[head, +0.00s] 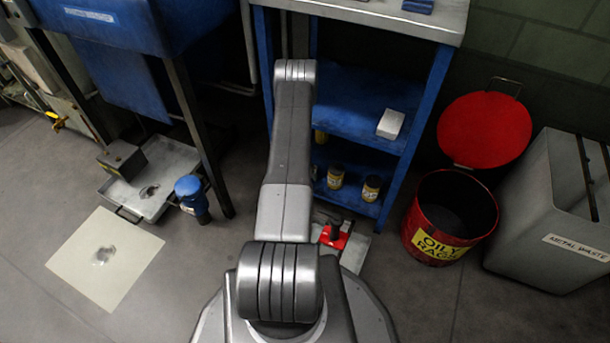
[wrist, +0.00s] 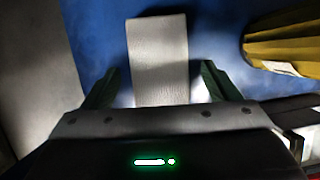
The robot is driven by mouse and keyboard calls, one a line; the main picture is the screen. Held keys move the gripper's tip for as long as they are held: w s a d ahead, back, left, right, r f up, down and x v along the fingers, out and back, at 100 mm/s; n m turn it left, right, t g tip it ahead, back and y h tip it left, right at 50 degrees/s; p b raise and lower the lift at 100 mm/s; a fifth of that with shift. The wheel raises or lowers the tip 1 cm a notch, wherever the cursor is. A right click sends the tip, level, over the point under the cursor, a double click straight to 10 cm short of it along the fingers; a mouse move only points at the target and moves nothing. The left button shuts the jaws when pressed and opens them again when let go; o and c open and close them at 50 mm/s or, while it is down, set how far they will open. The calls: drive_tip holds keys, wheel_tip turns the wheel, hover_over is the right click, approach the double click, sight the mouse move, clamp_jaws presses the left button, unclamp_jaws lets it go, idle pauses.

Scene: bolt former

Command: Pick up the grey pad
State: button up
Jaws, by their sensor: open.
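The grey pad (wrist: 158,50) is a pale grey rectangular block on a blue surface in the wrist view. My gripper (wrist: 161,70) is open, with one dark green finger on each side of the pad's near part. A gap shows between each finger and the pad. The pad's near end is hidden behind my gripper body. In the head view my arm hides my gripper. A pale block (head: 390,124) lies on the blue shelf there; I cannot tell whether it is the same pad.
A yellow object (wrist: 285,45) lies right of the pad. The blue shelf unit (head: 408,155) holds jars (head: 371,188) lower down. A red oily-rags bin (head: 450,218) and a grey metal-waste bin (head: 545,215) stand to the right. A drip tray (head: 150,205) lies on the left floor.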

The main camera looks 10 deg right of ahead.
drive_tip(key=c, duration=1.1)
drive_tip(key=shift+o, duration=0.2)
drive_tip(key=shift+r, duration=0.1)
drive_tip(key=shift+r+p, duration=0.35)
drive_tip(key=shift+r, duration=0.2)
wheel_tip(320, 180, up, 3)
drive_tip(key=shift+f+p, duration=0.2)
drive_tip(key=shift+p, duration=0.4)
drive_tip(key=s+a+p, duration=0.1)
drive_tip(key=s+a, duration=1)
drive_tip(key=s, duration=0.3)
drive_tip(key=shift+a+f+p, duration=0.15)
drive_tip(key=shift+a+p, duration=0.15)
